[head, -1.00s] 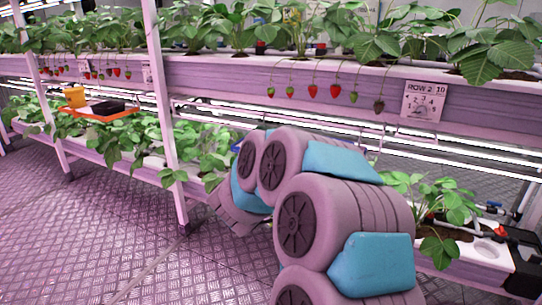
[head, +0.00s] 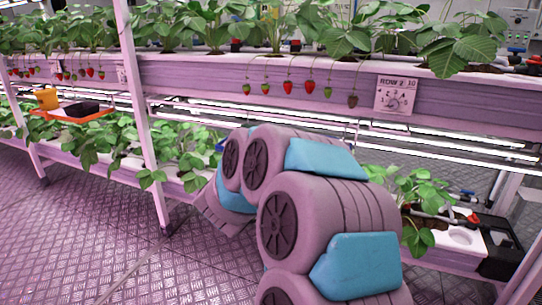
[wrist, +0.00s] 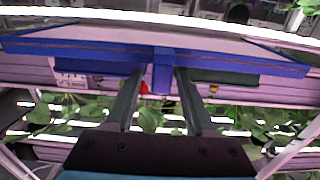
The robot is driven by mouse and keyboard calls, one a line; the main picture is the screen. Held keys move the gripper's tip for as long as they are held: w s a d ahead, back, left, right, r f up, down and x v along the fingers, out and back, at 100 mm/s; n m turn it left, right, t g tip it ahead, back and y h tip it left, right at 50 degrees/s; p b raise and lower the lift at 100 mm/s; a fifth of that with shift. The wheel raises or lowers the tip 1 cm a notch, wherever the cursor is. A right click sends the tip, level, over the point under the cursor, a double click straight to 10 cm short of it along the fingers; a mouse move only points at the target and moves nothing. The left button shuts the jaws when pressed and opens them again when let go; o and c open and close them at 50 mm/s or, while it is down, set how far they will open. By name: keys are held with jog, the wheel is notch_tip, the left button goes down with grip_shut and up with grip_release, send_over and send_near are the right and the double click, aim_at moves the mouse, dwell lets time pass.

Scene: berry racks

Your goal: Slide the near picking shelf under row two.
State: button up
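The wrist view shows a wide blue-edged shelf (wrist: 235,62) with a pale surface just beyond my fingers. A blue upright tab (wrist: 162,76) stands at its middle. My gripper (wrist: 161,72) is open, its two dark fingers on either side of the tab, with gaps visible beside it. I cannot tell whether either finger touches it. In the head view my arm hides the gripper and the blue shelf. The row two planter (head: 200,76) runs across that view, marked by a ROW 2 sign (head: 396,95), with several strawberries (head: 287,87) hanging below.
A white post (head: 140,95) stands left of my arm. The patterned floor (head: 90,240) is clear at the lower left.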

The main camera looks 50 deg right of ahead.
jog(key=b+v, duration=0.3)
jog(key=v, duration=0.4)
jog(key=shift+a, duration=0.4)
jog(key=shift+s, duration=0.15)
dwell(0.3)
